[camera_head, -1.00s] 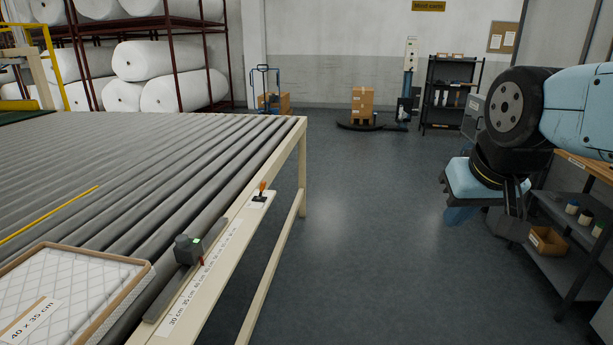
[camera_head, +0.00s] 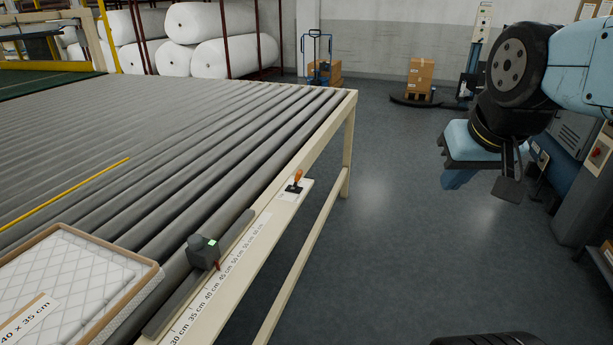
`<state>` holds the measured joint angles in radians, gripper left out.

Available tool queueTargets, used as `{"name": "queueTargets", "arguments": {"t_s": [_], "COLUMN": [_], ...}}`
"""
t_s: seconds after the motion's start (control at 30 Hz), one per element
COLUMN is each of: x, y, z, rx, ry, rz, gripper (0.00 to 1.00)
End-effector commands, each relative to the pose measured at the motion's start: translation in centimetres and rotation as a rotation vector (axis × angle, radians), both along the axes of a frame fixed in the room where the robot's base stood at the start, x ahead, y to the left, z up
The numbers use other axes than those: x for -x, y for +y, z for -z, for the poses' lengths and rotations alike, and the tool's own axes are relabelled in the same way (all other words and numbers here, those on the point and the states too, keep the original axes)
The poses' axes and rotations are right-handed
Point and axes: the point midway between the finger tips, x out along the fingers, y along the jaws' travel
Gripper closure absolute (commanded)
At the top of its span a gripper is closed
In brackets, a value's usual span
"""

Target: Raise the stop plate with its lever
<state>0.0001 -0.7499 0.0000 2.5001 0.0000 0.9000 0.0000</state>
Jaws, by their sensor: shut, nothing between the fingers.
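The lever (camera_head: 295,183) is a small orange handle on a dark base, fixed to a pale plate on the cream side frame of the roller table (camera_head: 345,135). No raised plate stands up between the rollers; I cannot tell which part is the stop plate. A dark block with a green light (camera_head: 203,252) sits on a grey rail beside a centimetre scale (camera_head: 222,275). My gripper (camera_head: 509,188) is shut and empty, hanging over open floor at the right, well apart from the lever.
A quilted piece in a brown-edged frame (camera_head: 150,277) lies on the rollers at the near left. A blue trolley (camera_head: 318,62), cartons and a grey machine (camera_head: 590,190) stand farther off.

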Motion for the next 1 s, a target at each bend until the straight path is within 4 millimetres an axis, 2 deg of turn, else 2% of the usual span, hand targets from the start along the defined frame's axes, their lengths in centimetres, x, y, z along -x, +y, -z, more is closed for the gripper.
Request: {"name": "queueTargets", "arguments": {"t_s": [0.23,0.37,0.5,1.0], "x": [-0.1,-0.6,-1.7,-6.4], "y": [0.1,0.6,3.1,8.7], "z": [0.1,0.8,2.4,8.6], "rx": [-0.002,-0.018,-0.064,-0.407], "ry": [0.006,0.057,0.168,0.548], "rz": [-0.002,-0.019,-0.066,-0.273], "gripper": [1.0,1.0,1.0,1.0]}}
